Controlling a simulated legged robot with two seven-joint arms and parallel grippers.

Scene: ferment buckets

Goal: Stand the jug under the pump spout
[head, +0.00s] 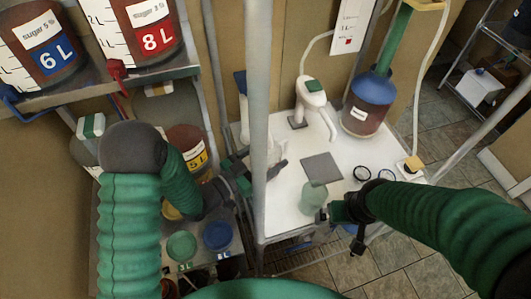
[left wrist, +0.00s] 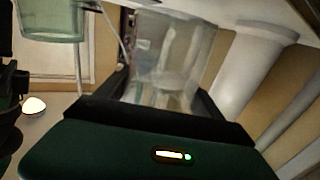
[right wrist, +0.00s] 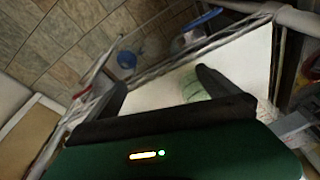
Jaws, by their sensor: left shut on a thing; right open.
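A clear, see-through jug (left wrist: 165,60) fills the space between the fingers of my left gripper (head: 262,170), which is shut on it. In the head view the jug (head: 277,150) is partly hidden by the grey post. It is at the left side of the white table, left of the pump. The white pump (head: 312,95) has a green top, and its spout (head: 330,124) curves down to the right, above the table. My right gripper (head: 326,212) is open near a pale green glass vessel (head: 312,196); I cannot tell whether they touch.
A grey square plate (head: 321,168) lies on the white table (head: 345,150) in front of the spout. A blue-topped carboy (head: 369,103) stands at the back right, with dark rings (head: 362,174) before it. The grey post (head: 258,100) rises beside my left gripper.

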